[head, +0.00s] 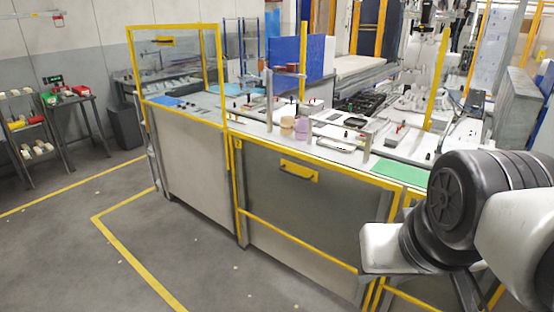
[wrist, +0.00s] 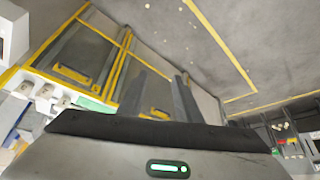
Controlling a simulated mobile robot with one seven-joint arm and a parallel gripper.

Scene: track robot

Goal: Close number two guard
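In the head view, a guard (head: 340,212) in the middle of the cell front has a dark panel, a yellow frame and a yellow plate with a dark handle (head: 299,171). It sits low, and the space above it is open to the worktop. A small yellow label (head: 238,143) is by its upper left corner, too small to read. The guard to its left (head: 176,62) stands raised, with a clear pane and its handle (head: 165,41) high. In the wrist view, my gripper (wrist: 161,76) is open and empty, its fingers apart before yellow-framed panels and handle plates; which guard is which there I cannot tell.
The worktop (head: 318,153) behind the guards holds fixtures and small parts. Grey floor (head: 60,245) with yellow lines lies clear in front of the cell. A shelf rack (head: 28,130) and small stand (head: 72,105) are at far left. My arm covers the lower right.

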